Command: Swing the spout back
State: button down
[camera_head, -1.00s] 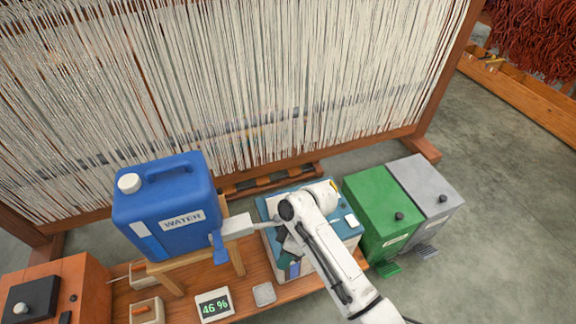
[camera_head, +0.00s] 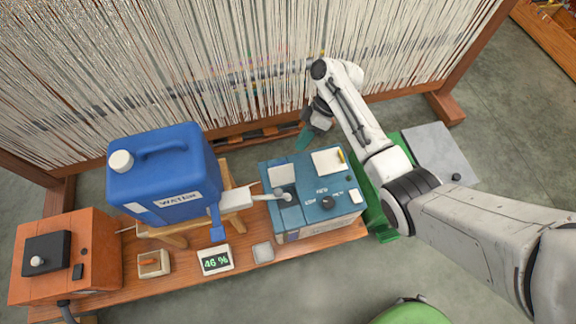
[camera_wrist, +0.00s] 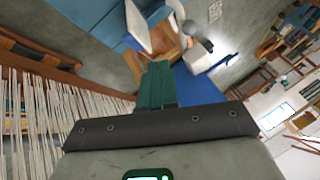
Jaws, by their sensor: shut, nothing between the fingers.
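The blue water jug (camera_head: 160,170) stands on a wooden stand at left, with a white tap block (camera_head: 236,201) on its right side. A thin pale spout (camera_head: 264,197) runs right from this block and ends over the left part of the teal-blue machine (camera_head: 318,218). In the wrist view the pale spout (camera_wrist: 178,10) shows near the tap block (camera_wrist: 203,57), beyond the fingertips. My gripper (camera_head: 305,138) is behind the machine, apart from the spout. Its green fingers (camera_wrist: 158,80) are shut and empty.
A display (camera_head: 215,260) reading 46 % and a small pale pad (camera_head: 263,252) lie on the wooden bench. An orange box (camera_head: 70,255) stands at left. The threaded loom (camera_head: 230,70) rises close behind my gripper.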

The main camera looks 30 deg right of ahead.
jog(key=b+x, duration=0.1)
jog(key=x, duration=0.9)
jog(key=shift+s+a+r+p, duration=0.1)
jog(key=shift+s+a+p, duration=0.65)
jog(key=shift+s+a, duration=0.7)
jog(key=shift+s+r, duration=0.1)
